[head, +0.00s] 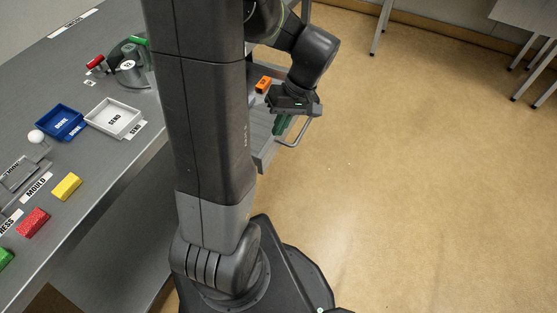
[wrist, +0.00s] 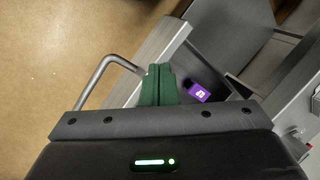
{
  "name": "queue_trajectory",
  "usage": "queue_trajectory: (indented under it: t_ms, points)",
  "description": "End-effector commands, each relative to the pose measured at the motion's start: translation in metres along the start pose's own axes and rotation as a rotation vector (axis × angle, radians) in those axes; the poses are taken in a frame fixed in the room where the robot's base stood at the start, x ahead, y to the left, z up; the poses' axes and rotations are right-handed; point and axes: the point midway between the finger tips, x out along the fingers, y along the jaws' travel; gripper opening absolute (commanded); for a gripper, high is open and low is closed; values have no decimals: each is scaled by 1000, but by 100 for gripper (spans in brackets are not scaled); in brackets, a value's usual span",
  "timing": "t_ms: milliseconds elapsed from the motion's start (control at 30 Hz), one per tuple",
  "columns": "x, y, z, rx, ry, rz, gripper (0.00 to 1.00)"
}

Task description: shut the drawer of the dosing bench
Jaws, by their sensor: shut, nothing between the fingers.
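The drawer (head: 261,150) of the dosing bench (head: 98,112) stands open, out from the bench on its right side, partly hidden behind my arm. Its bar handle (head: 297,135) sticks out from the drawer front; in the wrist view the handle (wrist: 99,75) is left of my fingers and the drawer front (wrist: 160,47) runs behind them. My gripper (head: 281,125) points down at the front end of the drawer, beside the handle. Its green fingers (wrist: 158,84) are shut and empty. I cannot tell whether they touch the drawer front.
An orange block (head: 263,84) and a purple block (wrist: 197,92) lie in the drawer. On the bench are a blue tray (head: 60,122), a white tray (head: 113,118) and coloured blocks. The floor (head: 420,170) right of the drawer is clear.

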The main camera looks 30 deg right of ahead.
Motion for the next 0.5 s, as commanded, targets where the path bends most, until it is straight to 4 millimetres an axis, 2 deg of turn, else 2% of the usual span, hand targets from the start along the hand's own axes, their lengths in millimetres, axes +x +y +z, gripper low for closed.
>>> queue_trajectory:
  t_ms: [33, 200, 500]
  points:
    - [2, 10, 12, 67, 26, -33, 0]
    - [0, 28, 45, 255, 120, -144, 0]
    - [-7, 50, 97, 539, 324, -330, 0]
